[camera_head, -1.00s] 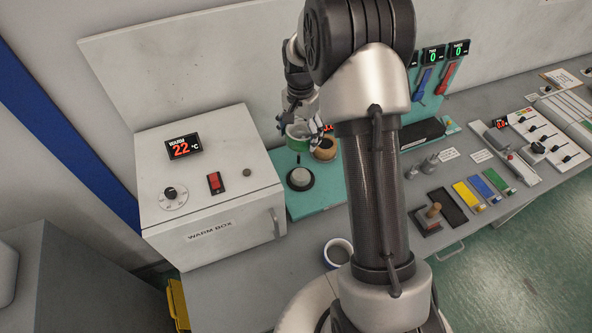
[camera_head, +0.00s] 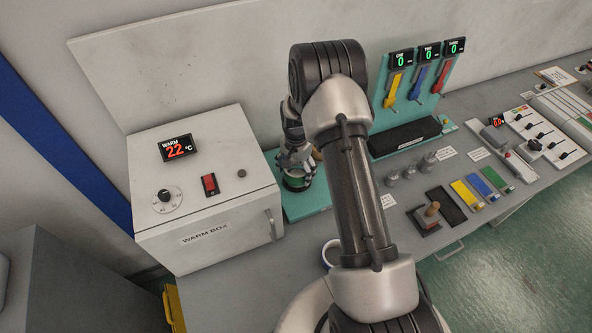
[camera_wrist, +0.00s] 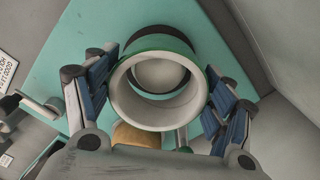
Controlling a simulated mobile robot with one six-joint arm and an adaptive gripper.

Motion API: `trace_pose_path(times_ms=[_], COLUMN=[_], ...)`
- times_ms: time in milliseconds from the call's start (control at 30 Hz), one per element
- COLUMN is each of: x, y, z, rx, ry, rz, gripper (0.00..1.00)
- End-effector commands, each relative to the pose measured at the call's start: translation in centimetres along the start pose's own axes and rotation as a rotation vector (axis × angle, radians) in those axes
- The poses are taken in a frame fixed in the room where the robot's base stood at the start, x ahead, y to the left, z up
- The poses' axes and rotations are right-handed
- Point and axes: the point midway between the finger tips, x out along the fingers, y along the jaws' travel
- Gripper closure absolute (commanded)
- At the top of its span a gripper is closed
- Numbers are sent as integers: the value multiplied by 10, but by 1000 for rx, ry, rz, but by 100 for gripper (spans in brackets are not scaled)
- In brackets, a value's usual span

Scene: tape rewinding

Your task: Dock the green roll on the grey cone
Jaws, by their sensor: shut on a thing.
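The green roll (camera_wrist: 157,98) is a pale ring with a green outer edge, held between the blue-padded fingers of my gripper (camera_wrist: 157,103). In the head view, the green roll (camera_head: 296,184) hangs beneath my gripper (camera_head: 295,174), over the teal board beside the warm box. The grey cone (camera_wrist: 163,73) shows through the roll's opening in the wrist view, a little off toward the top, with dark base around it. The cone is hidden behind the gripper and roll in the head view. I cannot tell whether the roll touches it.
A tan roll (camera_wrist: 138,137) lies close by on the teal board (camera_head: 310,203). The warm box (camera_head: 205,190) stands directly to the left. A mug (camera_head: 331,254) stands in front, partly behind my arm. Coloured levers (camera_head: 418,83) stand at the back right.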

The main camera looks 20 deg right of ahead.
Motion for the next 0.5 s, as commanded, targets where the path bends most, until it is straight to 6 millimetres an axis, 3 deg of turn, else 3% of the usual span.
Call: trace_pose_path(times_ms=[500], x=[9], y=[0], z=[0], rx=[0], ry=[1], rz=[-1], gripper=[53])
